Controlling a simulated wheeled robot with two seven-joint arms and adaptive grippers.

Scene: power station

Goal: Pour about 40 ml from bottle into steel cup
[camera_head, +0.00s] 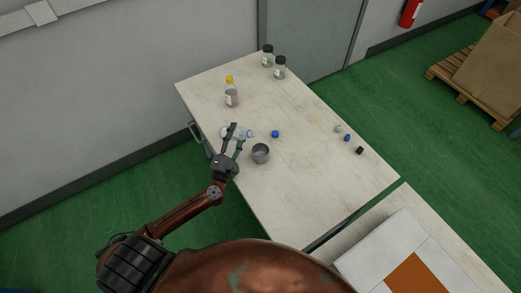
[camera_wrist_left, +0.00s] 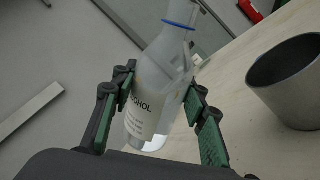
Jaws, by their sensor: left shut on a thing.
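A clear bottle (camera_head: 239,133) with a label reading partly "OHOL" is held by my left gripper (camera_head: 234,134) above the table's left part. In the left wrist view the bottle (camera_wrist_left: 157,90) sits between the two fingers of the gripper (camera_wrist_left: 160,108), uncapped, with a blue ring at its neck. The cup's contents cannot be made out. My right gripper is not in view.
A yellow-capped bottle (camera_head: 231,97) and two black-capped jars (camera_head: 267,57) (camera_head: 280,70) stand farther back. Several small caps (camera_head: 347,138) lie at the right edge. The table (camera_head: 310,190) is clear at the front.

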